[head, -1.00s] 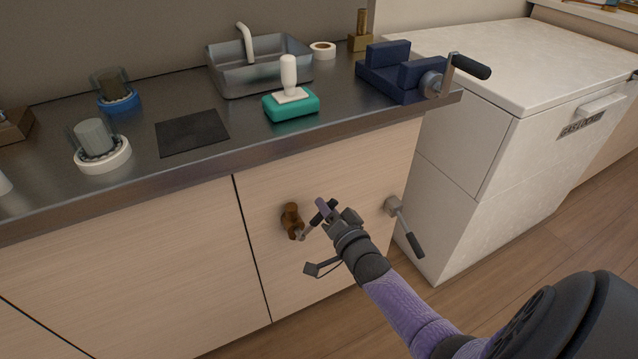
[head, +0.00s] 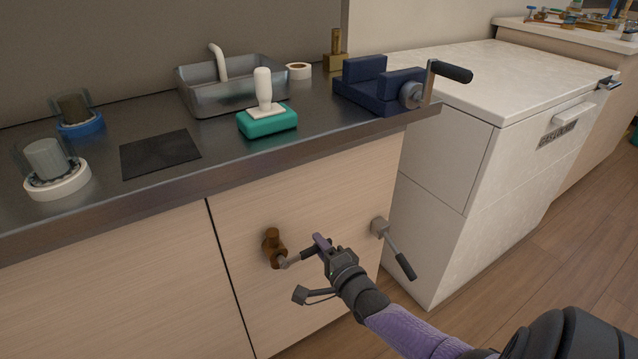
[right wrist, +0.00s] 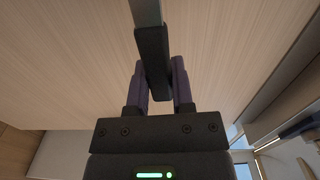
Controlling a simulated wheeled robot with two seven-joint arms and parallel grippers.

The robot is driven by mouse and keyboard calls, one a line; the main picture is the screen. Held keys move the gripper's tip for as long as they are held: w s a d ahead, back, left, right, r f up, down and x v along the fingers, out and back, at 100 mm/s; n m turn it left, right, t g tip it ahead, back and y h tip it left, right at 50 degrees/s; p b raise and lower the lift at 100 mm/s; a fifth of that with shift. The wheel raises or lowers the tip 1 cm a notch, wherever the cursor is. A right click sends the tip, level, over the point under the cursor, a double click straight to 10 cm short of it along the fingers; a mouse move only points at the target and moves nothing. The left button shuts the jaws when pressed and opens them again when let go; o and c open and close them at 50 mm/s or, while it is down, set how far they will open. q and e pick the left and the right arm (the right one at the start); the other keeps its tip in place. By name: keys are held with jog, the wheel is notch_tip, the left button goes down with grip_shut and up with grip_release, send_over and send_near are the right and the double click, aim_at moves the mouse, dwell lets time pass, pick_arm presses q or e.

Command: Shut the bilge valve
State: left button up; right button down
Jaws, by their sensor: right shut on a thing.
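The brass valve (head: 273,245) is mounted on the light wood cabinet front below the counter. Its lever has a dark grip (head: 312,251) that points right and slightly up. My right gripper (head: 323,244) is shut on this grip. In the right wrist view the grip (right wrist: 152,62) sits between the two purple fingers, with the metal arm of the lever running up out of frame. The fingers hide part of the grip in the head view. My left gripper is not in view.
A second lever with a black handle (head: 405,266) hangs down on the cabinet front, right of my gripper. A navy vise (head: 375,88) with a crank stands at the counter's right end. A white chest (head: 455,150) stands beyond. Open floor lies at right.

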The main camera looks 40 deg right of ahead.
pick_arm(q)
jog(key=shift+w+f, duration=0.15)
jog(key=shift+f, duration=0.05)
pick_arm(e)
jog(key=shift+f, duration=0.2)
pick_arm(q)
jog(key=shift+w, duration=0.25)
pick_arm(e)
jog(key=shift+c, duration=2.4)
grip_release()
jog(key=shift+m, duration=0.3)
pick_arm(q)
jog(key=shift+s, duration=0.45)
pick_arm(e)
jog(key=shift+s+a+r, duration=0.1)
jog(key=shift+s, duration=0.05)
pick_arm(q)
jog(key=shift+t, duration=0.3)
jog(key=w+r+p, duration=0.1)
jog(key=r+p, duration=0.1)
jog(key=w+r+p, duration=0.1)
jog(key=p, duration=0.1)
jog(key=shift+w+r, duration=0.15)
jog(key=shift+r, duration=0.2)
pick_arm(e)
jog(key=v, duration=0.9)
jog(key=shift+s, duration=0.3)
